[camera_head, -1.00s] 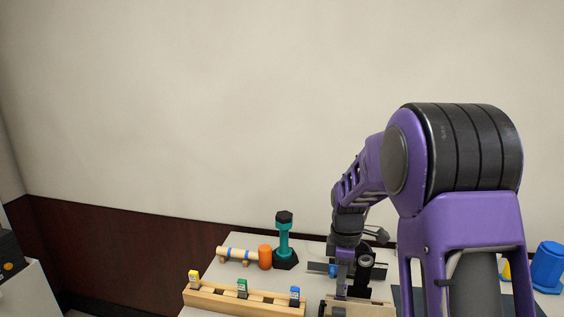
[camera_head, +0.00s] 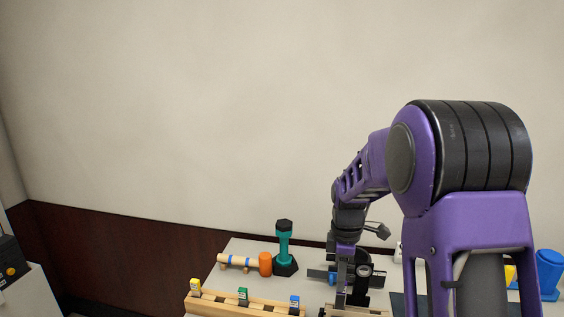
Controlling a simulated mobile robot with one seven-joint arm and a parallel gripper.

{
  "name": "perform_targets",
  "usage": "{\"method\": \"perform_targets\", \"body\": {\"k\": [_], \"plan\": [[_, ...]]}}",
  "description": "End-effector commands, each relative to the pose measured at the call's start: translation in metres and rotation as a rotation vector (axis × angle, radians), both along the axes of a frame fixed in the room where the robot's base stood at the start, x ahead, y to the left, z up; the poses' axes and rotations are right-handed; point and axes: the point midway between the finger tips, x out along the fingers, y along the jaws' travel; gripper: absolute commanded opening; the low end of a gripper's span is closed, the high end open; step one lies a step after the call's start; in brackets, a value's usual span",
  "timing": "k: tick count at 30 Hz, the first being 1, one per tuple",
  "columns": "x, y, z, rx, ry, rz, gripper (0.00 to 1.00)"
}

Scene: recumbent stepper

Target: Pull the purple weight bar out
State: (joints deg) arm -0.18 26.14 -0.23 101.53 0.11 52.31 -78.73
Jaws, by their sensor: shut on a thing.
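My gripper (camera_head: 342,284) points down at the right side of the table, small and partly hidden among dark parts. It is shut on a narrow, purplish upright piece that looks like the purple weight bar (camera_head: 341,278). The bar's outline blends with my purple and dark grey wrist, so its full length is unclear. Below it is a light wooden block (camera_head: 365,313), cut off by the bottom edge of the picture. I cannot tell whether the bar's lower end is still inside the block.
A wooden rack (camera_head: 250,304) with yellow, green and blue tags stands at the front left. A blue container (camera_head: 549,270) is at the right. My arm hides much of the right side.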

Motion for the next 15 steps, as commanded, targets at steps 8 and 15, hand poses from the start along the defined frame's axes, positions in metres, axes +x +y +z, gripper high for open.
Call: {"method": "perform_targets", "body": {"k": [8, 15], "plan": [[0.001, 0.000, 0.012, 0.000, -0.002, 0.000, 0.00], [0.000, 0.000, 0.022, 0.000, -0.001, 0.000, 0.00]]}}
